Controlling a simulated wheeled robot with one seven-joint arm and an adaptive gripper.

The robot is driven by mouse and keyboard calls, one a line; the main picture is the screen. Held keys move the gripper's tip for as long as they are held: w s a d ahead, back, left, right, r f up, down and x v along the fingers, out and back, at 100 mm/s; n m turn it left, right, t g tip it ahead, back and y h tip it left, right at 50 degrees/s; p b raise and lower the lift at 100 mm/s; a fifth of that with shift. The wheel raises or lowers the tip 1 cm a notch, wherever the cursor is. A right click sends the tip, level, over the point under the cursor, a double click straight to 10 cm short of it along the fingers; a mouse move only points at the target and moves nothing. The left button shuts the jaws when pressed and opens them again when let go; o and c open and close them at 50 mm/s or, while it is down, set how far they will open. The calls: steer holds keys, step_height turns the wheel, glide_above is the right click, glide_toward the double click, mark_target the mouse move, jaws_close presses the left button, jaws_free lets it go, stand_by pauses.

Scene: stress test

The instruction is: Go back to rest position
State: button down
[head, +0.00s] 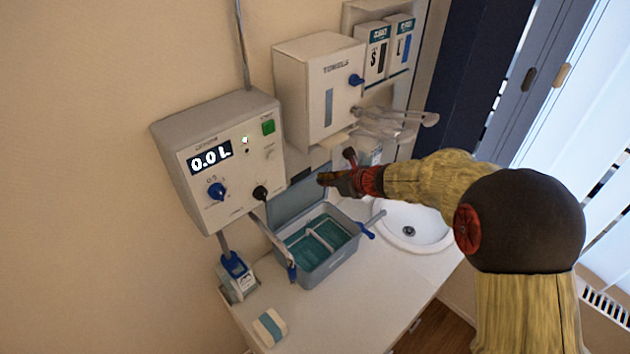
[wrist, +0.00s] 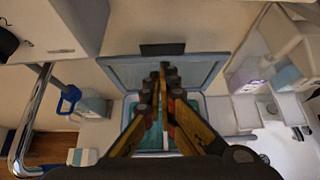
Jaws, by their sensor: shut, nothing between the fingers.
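My arm (head: 425,178) reaches in from the right in the head view. My gripper (head: 328,179) hangs above a grey open box (head: 333,262) on the counter, near its raised lid. In the wrist view my gripper (wrist: 163,75) points toward the lid (wrist: 200,72), with its fingers together and nothing seen between them. The box holds teal liquid or lining with pale dividers. My fingers hide part of the box in the wrist view.
A wall dispenser reading 0.0 L (head: 210,155) hangs left of the box, its spout over it. A towel dispenser (head: 318,85), a sink (head: 425,225), a blue-topped bottle (head: 237,275) and a small white and teal block (head: 270,327) are nearby.

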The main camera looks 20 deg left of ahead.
steer(key=s+d+f+n+g+h+b, duration=0.25)
steer(key=s+d+n, duration=0.35)
steer(key=s+n, duration=0.3)
steer(key=s+d+f+n+g+h+b, duration=0.1)
steer(key=s+d+n+g+b, duration=0.15)
steer(key=s+d+n, duration=0.6)
steer(key=s+d+f+n+t+h+b, duration=0.2)
steer(key=s+d+f+n+h+b, duration=0.1)
steer(key=s+d+b, duration=0.7)
steer(key=s+d+f+n+t+h+b, duration=0.3)
steer(key=s+d+f+b, duration=0.2)
steer(key=s+d+b, duration=0.5)
steer(key=d+b, duration=0.1)
steer(key=d, duration=0.2)
steer(key=shift+s+d+b, duration=0.25)
steer(key=shift+d+b, duration=0.05)
steer(key=shift+d, duration=0.05)
